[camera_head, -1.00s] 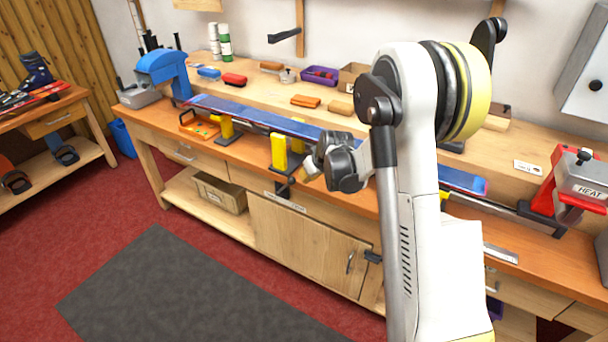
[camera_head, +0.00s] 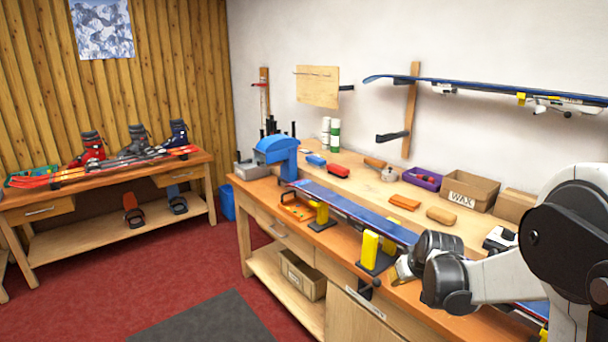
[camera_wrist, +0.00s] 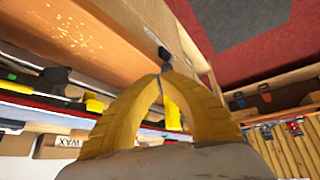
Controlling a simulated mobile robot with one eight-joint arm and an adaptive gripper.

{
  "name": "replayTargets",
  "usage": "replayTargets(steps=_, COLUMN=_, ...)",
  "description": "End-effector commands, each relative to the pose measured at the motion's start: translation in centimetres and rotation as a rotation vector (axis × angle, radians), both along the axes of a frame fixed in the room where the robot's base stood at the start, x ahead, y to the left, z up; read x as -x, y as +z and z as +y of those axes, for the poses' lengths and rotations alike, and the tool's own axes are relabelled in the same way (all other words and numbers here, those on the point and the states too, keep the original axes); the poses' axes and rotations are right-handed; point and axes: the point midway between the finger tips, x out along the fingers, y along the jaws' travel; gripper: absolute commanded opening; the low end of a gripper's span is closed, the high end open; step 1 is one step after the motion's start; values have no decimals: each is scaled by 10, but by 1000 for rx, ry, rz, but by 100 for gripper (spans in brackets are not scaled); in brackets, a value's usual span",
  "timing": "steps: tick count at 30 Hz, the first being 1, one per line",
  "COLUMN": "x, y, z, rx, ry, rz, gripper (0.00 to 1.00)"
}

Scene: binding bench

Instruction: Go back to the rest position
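My gripper (camera_head: 397,274) hangs at the front edge of the workbench, near the yellow supports under a long blue ski, at the right of the head view. In the wrist view my gripper (camera_wrist: 163,74) shows two yellow fingers that curve together and meet at their tips. I see nothing held between them. In the head view the fingers are mostly hidden by my wrist.
The long blue ski (camera_head: 350,208) lies along the workbench (camera_head: 262,194) on yellow supports (camera_head: 369,248). A WAX box (camera_head: 459,190) stands behind it. A dark mat (camera_head: 205,325) lies on the red floor. A second bench (camera_head: 90,182) with ski boots stands at left.

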Motion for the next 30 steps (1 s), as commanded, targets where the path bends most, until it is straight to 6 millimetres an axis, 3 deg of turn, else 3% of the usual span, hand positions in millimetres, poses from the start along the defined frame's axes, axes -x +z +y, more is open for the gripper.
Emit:
replayTargets(steps=3, x=40, y=46, z=24, rx=-6, ry=-16, rz=0, gripper=0)
replayTargets(steps=6, x=77, y=76, z=41, rx=-12, ry=-33, rz=-1, gripper=0)
replayTargets(steps=12, x=157, y=114, z=70, rx=-23, ry=-65, rz=-7, gripper=0)
replayTargets(steps=16, x=210, y=123, z=84, rx=-31, ry=-86, rz=-12, gripper=0)
replayTargets(steps=21, x=266, y=119, z=95, rx=-41, ry=-110, rz=-19, gripper=0)
replayTargets(steps=25, x=291, y=113, z=98, rx=-47, ry=-121, rz=-24, gripper=0)
replayTargets(steps=30, x=301, y=110, z=99, rx=-49, ry=-127, rz=-26, gripper=0)
